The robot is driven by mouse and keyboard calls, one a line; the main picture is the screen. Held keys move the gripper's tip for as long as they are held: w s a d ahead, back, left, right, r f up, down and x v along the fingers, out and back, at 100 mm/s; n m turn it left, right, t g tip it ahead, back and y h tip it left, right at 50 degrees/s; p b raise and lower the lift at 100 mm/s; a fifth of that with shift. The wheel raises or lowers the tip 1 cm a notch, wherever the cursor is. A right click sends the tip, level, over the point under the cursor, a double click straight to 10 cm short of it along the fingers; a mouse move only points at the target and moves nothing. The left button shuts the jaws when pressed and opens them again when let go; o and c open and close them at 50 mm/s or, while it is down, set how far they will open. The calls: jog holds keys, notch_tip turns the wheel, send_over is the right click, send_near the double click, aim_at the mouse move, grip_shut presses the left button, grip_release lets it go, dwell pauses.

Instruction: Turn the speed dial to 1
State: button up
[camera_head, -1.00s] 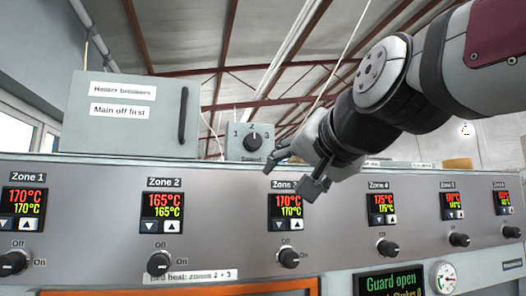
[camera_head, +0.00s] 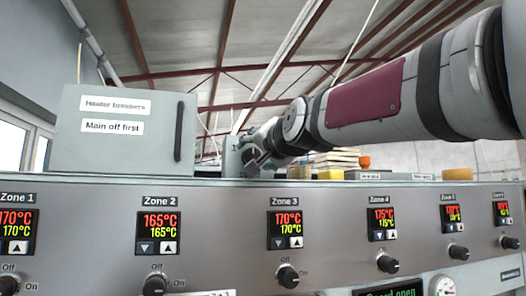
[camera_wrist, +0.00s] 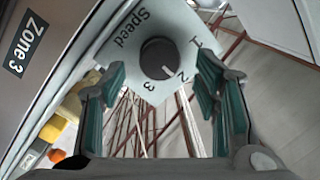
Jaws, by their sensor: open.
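The speed dial (camera_wrist: 157,60) is a dark round knob on a pale plate (camera_wrist: 122,50) marked "Speed" with 1, 2 and 3. Its white pointer line is towards the 2. My gripper (camera_wrist: 162,78) is open, with one teal-padded finger on each side of the dial in the wrist view and a gap to it on both sides. Whether the fingertips reach as deep as the knob I cannot tell. In the head view my gripper (camera_head: 254,155) is in front of the grey dial box (camera_head: 231,160) on top of the panel and hides the dial.
The heater breakers box (camera_head: 118,150) stands left of the dial box. Below is the panel with zone displays (camera_head: 158,233) and on/off knobs (camera_head: 288,276). Yellow blocks (camera_head: 331,174), a stack (camera_head: 337,158) and an orange item (camera_head: 365,162) lie to the right.

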aim_at(253, 156)
jog(key=shift+p+x, duration=0.3)
jog(key=shift+x, duration=1.4)
jog(key=c, duration=1.1)
